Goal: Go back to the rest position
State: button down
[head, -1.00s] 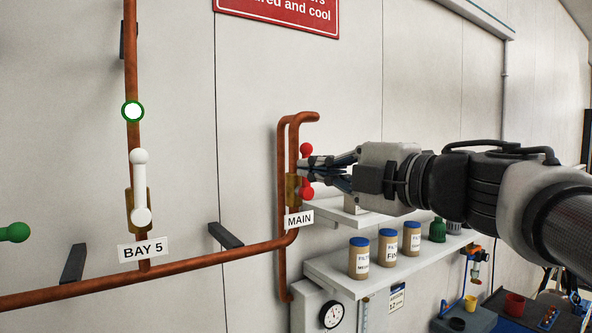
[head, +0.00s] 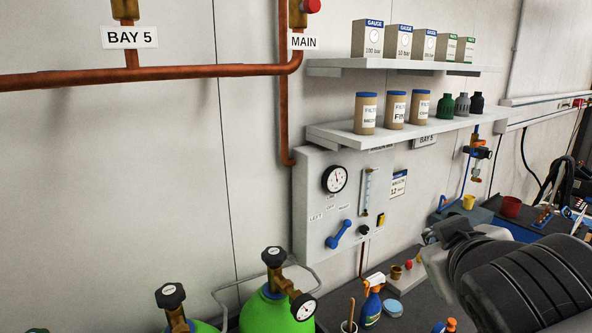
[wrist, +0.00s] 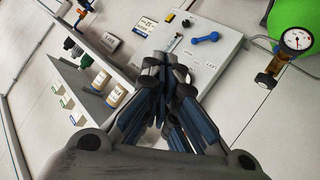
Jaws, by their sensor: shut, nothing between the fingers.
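My gripper (wrist: 167,70) shows in the wrist view with its dark fingertips together and nothing between them. In the head view my arm enters at the lower right, in front of the bench, and the fingers cannot be made out there. The MAIN valve's red knob (head: 312,6) is at the top edge of the head view, well apart from my arm. The MAIN label (head: 303,42) sits just below it.
A white panel (head: 312,215) carries a gauge and a blue lever (head: 338,234). Shelves hold filter jars (head: 394,109) and gauge boxes (head: 398,42). Green cylinders (head: 262,312) stand below left. A spray bottle (head: 371,302) and cups are on the bench near my arm.

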jog(key=s+a+f+m+g+y+b, duration=0.1)
jog(key=s+a+f+g+b, duration=0.1)
jog(key=s+f, duration=0.3)
jog(key=s+a+f+m+g+y+b, duration=0.1)
jog(key=s+f, duration=0.5)
jog(key=f, duration=0.6)
jog(key=s+a+f+g+y+b, duration=0.1)
jog(key=s+a+f+g+b, duration=0.2)
jog(key=s+f, duration=0.3)
notch_tip(320, 180, down, 3)
jog(key=shift+a+f+m+g+b, duration=0.1)
jog(key=shift+a+m+g+b, duration=0.4)
jog(key=shift+g, duration=0.4)
jog(key=c, duration=2.4)
grip_release()
jog(key=shift+w, duration=0.1)
